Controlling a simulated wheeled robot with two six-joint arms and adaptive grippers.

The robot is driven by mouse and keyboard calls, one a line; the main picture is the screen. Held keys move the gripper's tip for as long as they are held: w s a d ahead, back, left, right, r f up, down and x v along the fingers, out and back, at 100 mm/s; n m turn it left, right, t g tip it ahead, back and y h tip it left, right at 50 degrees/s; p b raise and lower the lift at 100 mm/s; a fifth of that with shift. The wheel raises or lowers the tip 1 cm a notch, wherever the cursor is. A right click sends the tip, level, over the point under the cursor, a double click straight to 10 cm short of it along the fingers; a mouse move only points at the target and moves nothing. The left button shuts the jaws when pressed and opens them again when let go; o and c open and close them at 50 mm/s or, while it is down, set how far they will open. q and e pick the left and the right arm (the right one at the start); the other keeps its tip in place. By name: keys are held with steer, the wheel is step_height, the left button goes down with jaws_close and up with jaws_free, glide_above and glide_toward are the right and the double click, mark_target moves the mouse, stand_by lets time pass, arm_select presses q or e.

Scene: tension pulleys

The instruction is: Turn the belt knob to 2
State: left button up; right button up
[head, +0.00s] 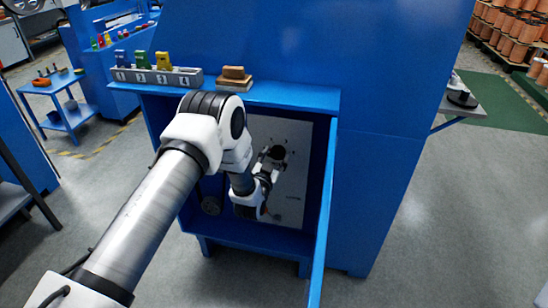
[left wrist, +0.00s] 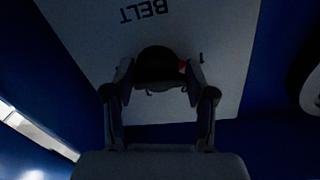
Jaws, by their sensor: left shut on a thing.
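The belt knob (left wrist: 158,62) is a dark round knob on a pale panel (left wrist: 220,45), below the word BELT, which reads upside down in the left wrist view. A small red mark shows at the knob's right side. My left gripper (left wrist: 160,78) is shut on the knob, one finger on each side. In the head view my left arm reaches into the open blue cabinet, and the gripper (head: 267,166) is at the dark knob (head: 278,152) on the pale panel (head: 296,140). The scale numbers are too dark and small to read. My right gripper is not in view.
The cabinet's open door (head: 324,215) stands on the right of the opening. On the ledge above sit a numbered rack (head: 150,76) with coloured blocks and a brown block (head: 234,73).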

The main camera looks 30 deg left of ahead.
arm_select(q)
steer(key=m, duration=0.3)
steer(key=m+p, duration=0.1)
steer(key=m, duration=0.2)
steer(key=shift+d+r+g, duration=0.1)
steer(key=shift+d+g, duration=0.1)
steer(key=shift+g, duration=0.1)
steer(key=m+p, duration=0.1)
steer(key=m, duration=0.2)
steer(key=shift+m, duration=0.7)
steer(key=shift+s+f+g, duration=0.1)
steer(key=shift+f+g, duration=0.1)
steer(key=shift+g, duration=0.1)
steer(key=o, duration=0.8)
steer(key=shift+o, duration=1)
steer(key=shift+d, duration=0.1)
steer(key=shift+w, duration=0.2)
steer(key=shift+s+r, duration=0.15)
